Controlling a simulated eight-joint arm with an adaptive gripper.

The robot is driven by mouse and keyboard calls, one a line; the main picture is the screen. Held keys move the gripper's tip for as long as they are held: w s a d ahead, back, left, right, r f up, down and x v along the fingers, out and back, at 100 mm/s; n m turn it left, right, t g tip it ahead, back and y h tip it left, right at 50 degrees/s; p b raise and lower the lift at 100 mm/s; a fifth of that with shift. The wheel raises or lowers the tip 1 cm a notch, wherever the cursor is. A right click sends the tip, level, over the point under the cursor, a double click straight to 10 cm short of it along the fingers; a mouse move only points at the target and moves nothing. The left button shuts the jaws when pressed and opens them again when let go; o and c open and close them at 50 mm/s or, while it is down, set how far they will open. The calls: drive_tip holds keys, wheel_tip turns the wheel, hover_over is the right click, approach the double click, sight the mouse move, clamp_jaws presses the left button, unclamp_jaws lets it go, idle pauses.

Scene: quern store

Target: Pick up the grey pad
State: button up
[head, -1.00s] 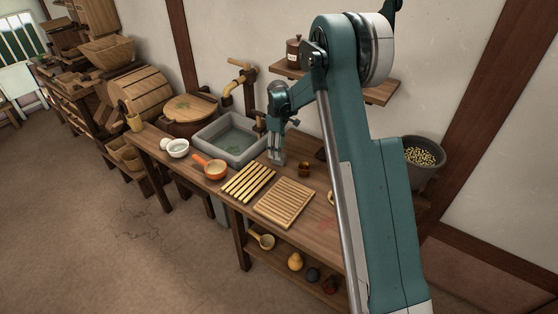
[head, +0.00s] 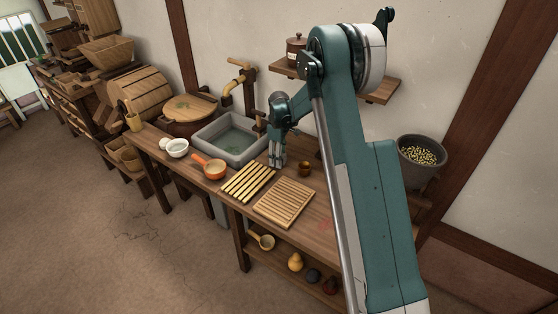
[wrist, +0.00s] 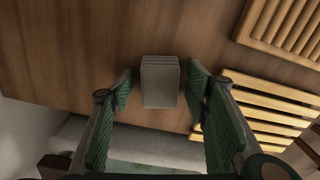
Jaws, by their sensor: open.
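The grey pad (wrist: 160,82) is a small ribbed block on the wooden table, seen in the wrist view between the tips of my gripper (wrist: 160,88). The fingers are open, one on each side of the pad, with a gap visible on both sides. In the head view my gripper (head: 277,162) points down over the table beside the sink, and the pad cannot be made out there. How far the fingertips are above the tabletop is hard to tell.
The stone sink (head: 230,140) is left of my gripper. A slatted rack (head: 247,182) and a ridged wooden board (head: 284,203) lie in front. A wall shelf (head: 375,88) is above.

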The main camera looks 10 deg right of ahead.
idle(0.5)
drive_tip(key=c, duration=1)
drive_tip(key=shift+r, duration=0.1)
drive_tip(key=shift+r+p, duration=0.9)
drive_tip(key=shift+r, duration=4.05)
